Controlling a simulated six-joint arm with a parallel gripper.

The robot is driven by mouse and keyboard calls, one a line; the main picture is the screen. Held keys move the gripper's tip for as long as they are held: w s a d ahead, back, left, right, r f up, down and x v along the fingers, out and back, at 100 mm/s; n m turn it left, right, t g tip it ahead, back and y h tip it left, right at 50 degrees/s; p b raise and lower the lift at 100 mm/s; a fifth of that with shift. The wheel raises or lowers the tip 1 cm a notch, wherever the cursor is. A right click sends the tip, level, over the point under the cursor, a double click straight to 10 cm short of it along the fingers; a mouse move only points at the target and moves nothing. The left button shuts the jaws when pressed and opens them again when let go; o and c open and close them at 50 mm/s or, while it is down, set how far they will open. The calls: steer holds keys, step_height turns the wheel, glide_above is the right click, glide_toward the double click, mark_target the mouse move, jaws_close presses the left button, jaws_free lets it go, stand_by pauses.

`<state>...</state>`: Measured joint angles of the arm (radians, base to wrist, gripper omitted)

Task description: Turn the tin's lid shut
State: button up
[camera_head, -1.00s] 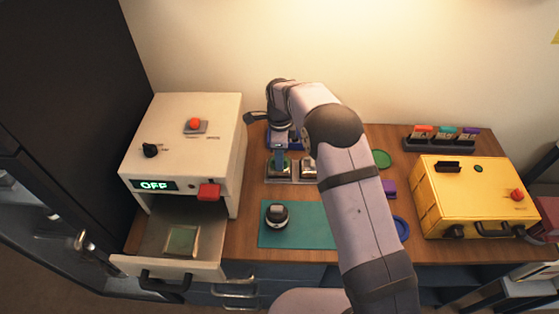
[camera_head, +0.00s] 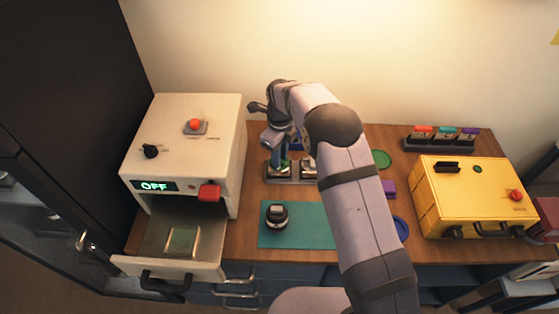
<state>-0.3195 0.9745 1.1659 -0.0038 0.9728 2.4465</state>
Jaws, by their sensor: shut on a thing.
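My gripper (camera_head: 281,163) points down over the left place of a grey metal holder (camera_head: 294,182) at the back of the table. It is shut on the lid of the tin (camera_head: 283,171), as far as the small view shows. The fingers cover most of the tin and lid, so the gap between lid and tin cannot be made out. A second silvery piece (camera_head: 308,168) sits in the right place of the holder, partly behind my arm.
A dark round part (camera_head: 276,215) stands on the teal mat (camera_head: 309,232). A white machine (camera_head: 188,140) reading OFF, with its drawer (camera_head: 205,264) out, is at left. A yellow box (camera_head: 470,195) and a rack (camera_head: 441,146) are at right. My arm hides the table's middle.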

steer(key=shift+s+f, duration=0.3)
steer(key=shift+f, duration=0.2)
steer(key=shift+s+f, duration=0.3)
steer(key=shift+f, duration=0.2)
steer(key=m, duration=0.6)
steer(key=o, duration=0.6)
steer(key=shift+r+p, duration=0.2)
steer(key=shift+p, duration=0.15)
steer(key=shift+w+r+g+p, duration=0.15)
steer(key=shift+w+r+p, duration=0.05)
steer(key=shift+r+p, duration=0.35)
steer(key=shift+w+r+g+p, duration=0.15)
steer(key=shift+r+p, duration=0.3)
steer(key=shift+r, duration=0.15)
steer(key=shift+w+r+p, duration=0.1)
steer(key=shift+r+p, duration=1.6)
steer(key=shift+r, duration=1.1)
